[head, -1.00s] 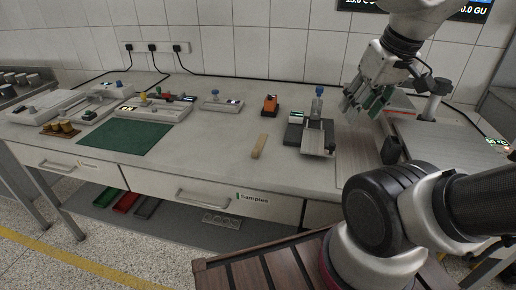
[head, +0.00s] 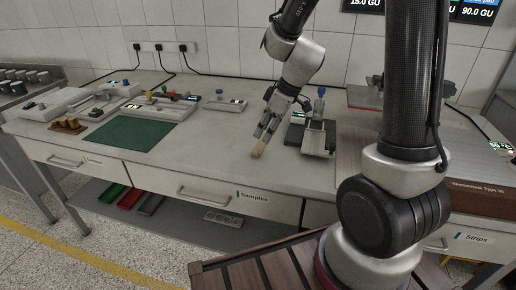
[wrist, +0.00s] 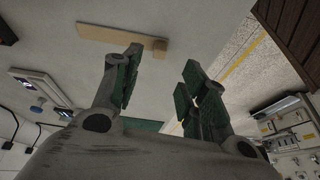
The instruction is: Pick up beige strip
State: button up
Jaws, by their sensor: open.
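My gripper (head: 268,131) hangs over the strip, tilted down. Its green-padded fingers (wrist: 161,64) are spread apart in the wrist view with nothing between them. I cannot tell the height gap.
A small grey device with a blue knob (head: 320,103) stands close to the right of my gripper. A green mat (head: 128,133) and several instruments lie to the left. The worktop between mat and gripper is clear. The "Samples" drawer (head: 230,195) is below.

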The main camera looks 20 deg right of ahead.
aim_at(256, 149)
jog(key=shift+n, duration=0.5)
jog(key=x, duration=0.7)
jog(key=shift+w+a+f, duration=0.1)
jog(key=shift+w+f, duration=0.05)
jog(key=shift+f, duration=0.25)
jog(key=c, duration=0.9)
